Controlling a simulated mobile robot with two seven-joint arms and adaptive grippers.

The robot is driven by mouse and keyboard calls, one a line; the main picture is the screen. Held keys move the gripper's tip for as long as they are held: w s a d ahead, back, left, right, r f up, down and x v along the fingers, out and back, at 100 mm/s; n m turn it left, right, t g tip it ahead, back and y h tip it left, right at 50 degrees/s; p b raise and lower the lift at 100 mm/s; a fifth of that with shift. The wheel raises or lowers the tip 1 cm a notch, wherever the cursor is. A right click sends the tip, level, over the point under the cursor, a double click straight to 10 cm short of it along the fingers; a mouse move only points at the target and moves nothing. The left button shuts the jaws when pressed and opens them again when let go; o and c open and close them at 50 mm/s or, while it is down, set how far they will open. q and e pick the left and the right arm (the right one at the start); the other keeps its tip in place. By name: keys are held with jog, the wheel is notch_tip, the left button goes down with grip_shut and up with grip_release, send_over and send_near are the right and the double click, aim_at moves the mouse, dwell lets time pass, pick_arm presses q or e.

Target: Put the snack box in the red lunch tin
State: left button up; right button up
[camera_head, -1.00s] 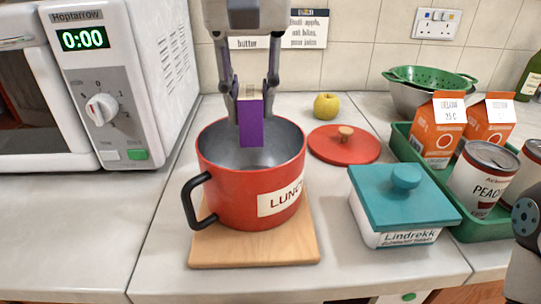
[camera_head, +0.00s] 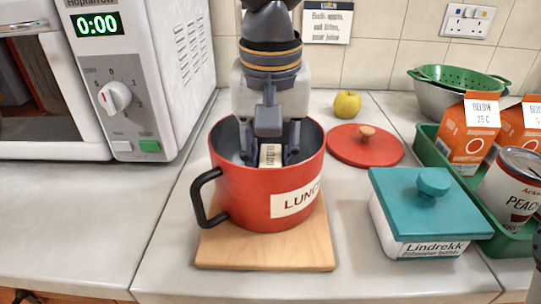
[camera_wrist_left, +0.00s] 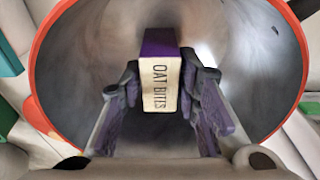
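The snack box, purple with a cream end lettered OAT BITES (camera_wrist_left: 161,88), is upright inside the red lunch tin (camera_head: 245,190). Its cream end also shows in the head view (camera_head: 270,156). My left gripper (camera_head: 271,150) reaches down into the tin from above. In the left wrist view its fingers (camera_wrist_left: 160,85) lie against both sides of the box, shut on it. I cannot tell whether the box touches the tin's floor. The tin is open, with a black handle at left and a LUNCH label.
The tin stands on a wooden board (camera_head: 265,250). Its red lid (camera_head: 365,150) lies to the right behind. A yellow apple (camera_head: 347,103) sits behind.

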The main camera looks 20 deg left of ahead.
aim_at(271, 161)
pick_arm(q)
jog(key=shift+o, duration=0.5)
notch_tip(271, 161, up, 12)
jog(key=s+p, duration=0.1)
jog(key=shift+s+d, duration=0.2)
pick_arm(e)
jog(key=shift+w+r+t, duration=0.5)
jog(key=shift+w+r, duration=0.45)
jog(key=shift+w, duration=0.1)
